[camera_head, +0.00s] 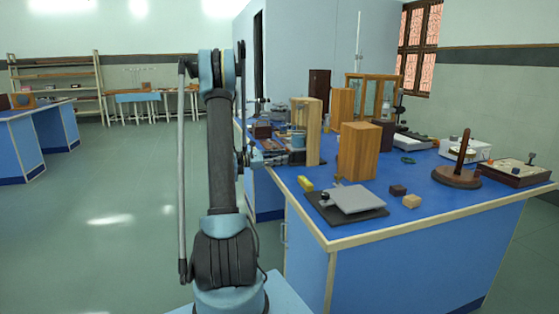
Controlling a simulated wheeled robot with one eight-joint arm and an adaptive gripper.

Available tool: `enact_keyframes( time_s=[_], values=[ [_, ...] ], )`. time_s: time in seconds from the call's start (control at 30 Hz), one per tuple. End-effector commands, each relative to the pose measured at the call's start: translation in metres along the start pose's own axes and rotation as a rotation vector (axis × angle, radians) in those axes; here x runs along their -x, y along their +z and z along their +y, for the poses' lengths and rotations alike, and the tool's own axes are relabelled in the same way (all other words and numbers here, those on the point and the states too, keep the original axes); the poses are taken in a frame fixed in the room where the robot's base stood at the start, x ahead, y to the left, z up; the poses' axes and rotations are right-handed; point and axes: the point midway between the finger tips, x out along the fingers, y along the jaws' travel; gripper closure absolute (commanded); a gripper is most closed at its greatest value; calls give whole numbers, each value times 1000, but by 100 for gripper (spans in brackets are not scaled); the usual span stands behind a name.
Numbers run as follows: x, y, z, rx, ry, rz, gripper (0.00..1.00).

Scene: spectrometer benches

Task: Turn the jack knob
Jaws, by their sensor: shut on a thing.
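My arm rises in the foreground and its far end reaches to the left edge of the blue bench (440,216). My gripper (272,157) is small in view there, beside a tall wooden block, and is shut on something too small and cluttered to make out. I cannot clearly pick out the jack or its knob at the gripper. A low device with a grey plate (358,199) on a dark base stands at the near corner, with a small dark knob-like part (324,198) at its left. My gripper is apart from this device.
Wooden blocks (359,152) stand close to the right of my gripper. The floor (120,215) to the left is clear.

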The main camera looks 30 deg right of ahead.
Motion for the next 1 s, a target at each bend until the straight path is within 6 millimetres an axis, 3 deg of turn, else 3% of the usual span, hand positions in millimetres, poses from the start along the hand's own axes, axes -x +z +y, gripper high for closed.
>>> enact_keyframes(
  time_s=[0.27, 0.3, 0.4, 0.77, 1.0],
  values=[
    [1, -1, 0, 0, 1, 2, 95],
    [1, -1, 0, 0, 1, 2, 67],
    [1, 0, 0, 0, 1, 2, 50],
    [0, 2, 0, 0, -1, 1, 50],
    [0, 26, 9, 0, 0, 0, 50]
  ],
)
